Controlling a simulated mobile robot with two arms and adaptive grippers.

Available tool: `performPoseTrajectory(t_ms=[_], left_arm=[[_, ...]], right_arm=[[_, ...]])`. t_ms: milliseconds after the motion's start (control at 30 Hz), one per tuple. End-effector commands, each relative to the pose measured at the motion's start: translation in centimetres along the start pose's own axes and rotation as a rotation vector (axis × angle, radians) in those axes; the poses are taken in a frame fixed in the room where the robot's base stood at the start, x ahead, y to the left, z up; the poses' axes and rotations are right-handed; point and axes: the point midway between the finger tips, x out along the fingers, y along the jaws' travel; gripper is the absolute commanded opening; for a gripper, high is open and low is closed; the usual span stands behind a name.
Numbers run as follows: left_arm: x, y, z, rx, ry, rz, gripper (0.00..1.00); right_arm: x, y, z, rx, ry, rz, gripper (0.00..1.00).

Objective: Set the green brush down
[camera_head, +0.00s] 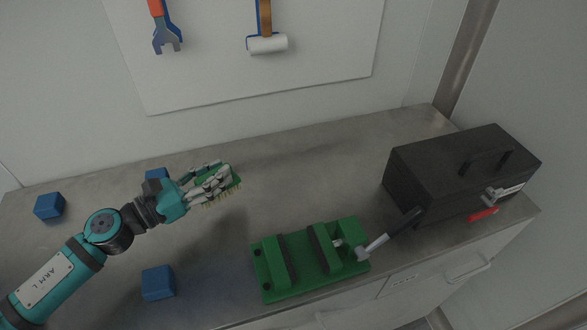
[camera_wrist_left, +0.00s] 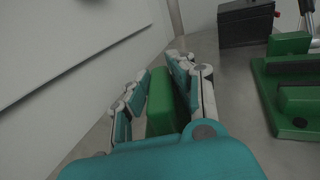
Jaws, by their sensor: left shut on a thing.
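The green brush (camera_head: 236,183) has a green back and pale bristles that point down in the head view. My left gripper (camera_head: 212,180) is shut on it, with its fingers on both sides of the green back. In the left wrist view the green brush (camera_wrist_left: 160,103) sits between the fingers of my left gripper (camera_wrist_left: 160,92). The brush appears to be held above the grey worktop (camera_head: 290,180), with a dark shadow below. The exact gap under it is hard to tell. My right gripper is not in view.
Blue blocks stand at the left (camera_head: 49,206), behind my wrist (camera_head: 157,175) and at the front (camera_head: 158,282). A green vise (camera_head: 290,265) stands at the front middle, and a black toolbox (camera_head: 450,175) at the right. The worktop between brush and toolbox is clear.

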Motion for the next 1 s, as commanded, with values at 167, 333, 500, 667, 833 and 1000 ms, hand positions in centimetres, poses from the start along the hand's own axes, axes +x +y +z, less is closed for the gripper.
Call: performPoseTrajectory(t_ms=[167,333,500,667,833,1000], left_arm=[[2.8,1.0,0.5,0.002,-0.005,0.000,0.00],[7.1,2.5,0.1,0.000,-0.006,0.001,0.00],[11.2,3.8,-0.5,0.000,-0.005,0.001,0.00],[13.5,4.6,-1.0,0.000,-0.003,0.000,0.00],[14.8,5.0,-1.2,0.000,-0.003,0.000,0.00],[15.0,5.0,-3.8,-0.007,0.000,0.001,0.00]], right_arm=[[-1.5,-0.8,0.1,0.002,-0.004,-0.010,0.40],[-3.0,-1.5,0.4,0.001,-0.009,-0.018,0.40],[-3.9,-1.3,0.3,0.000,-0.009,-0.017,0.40],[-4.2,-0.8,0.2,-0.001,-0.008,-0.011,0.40],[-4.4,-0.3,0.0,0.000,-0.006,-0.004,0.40],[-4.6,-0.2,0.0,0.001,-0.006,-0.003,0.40]])
